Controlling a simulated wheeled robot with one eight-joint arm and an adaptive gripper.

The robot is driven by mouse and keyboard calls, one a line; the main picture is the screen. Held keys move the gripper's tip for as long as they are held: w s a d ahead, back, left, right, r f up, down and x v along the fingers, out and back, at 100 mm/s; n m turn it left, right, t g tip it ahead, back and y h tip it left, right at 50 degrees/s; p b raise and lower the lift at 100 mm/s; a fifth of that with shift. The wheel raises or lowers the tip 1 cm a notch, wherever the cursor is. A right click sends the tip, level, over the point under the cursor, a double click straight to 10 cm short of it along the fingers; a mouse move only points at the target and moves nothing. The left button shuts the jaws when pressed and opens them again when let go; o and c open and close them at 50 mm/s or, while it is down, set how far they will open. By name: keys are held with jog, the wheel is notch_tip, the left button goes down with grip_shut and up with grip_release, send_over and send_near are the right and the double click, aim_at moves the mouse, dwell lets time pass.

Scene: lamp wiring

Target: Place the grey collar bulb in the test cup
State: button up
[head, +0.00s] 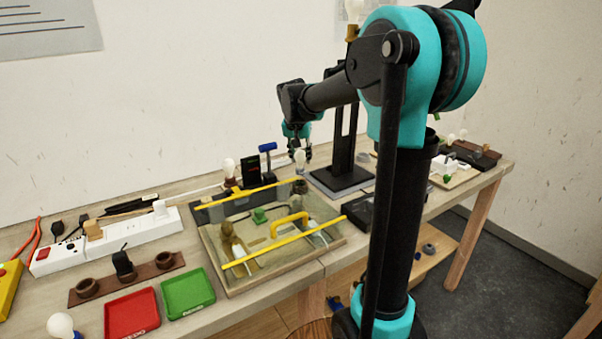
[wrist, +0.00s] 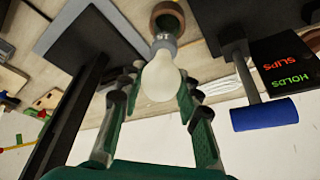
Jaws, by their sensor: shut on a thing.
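My gripper (head: 299,150) is shut on a white bulb (head: 300,161) and points down over the far side of the bench. In the wrist view my gripper's fingers (wrist: 158,88) lie on both sides of the bulb's glass. The bulb's grey collar (wrist: 163,42) points away from my gripper. A round brown cup (wrist: 168,14) is right beyond the collar, and its dark opening shows. In the head view a small dark cup (head: 299,187) is below the bulb. I cannot tell whether the collar touches the cup.
A blue-handled lever (wrist: 265,114) and a black sign reading HOLDS and SLIPS (wrist: 285,66) are beside the cup. A black stand (head: 343,178) rises to the right. A clear-topped case with yellow bars (head: 232,285) is in front. Another bulb (head: 229,167) stands left.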

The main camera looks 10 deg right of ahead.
aim_at(300, 168)
jog(key=shift+f, duration=3.2)
jog(key=o, duration=1.2)
jog(key=shift+f, duration=0.1)
jog(key=shift+c, duration=0.2)
jog(key=v, duration=1.2)
jog(key=shift+s, duration=0.15)
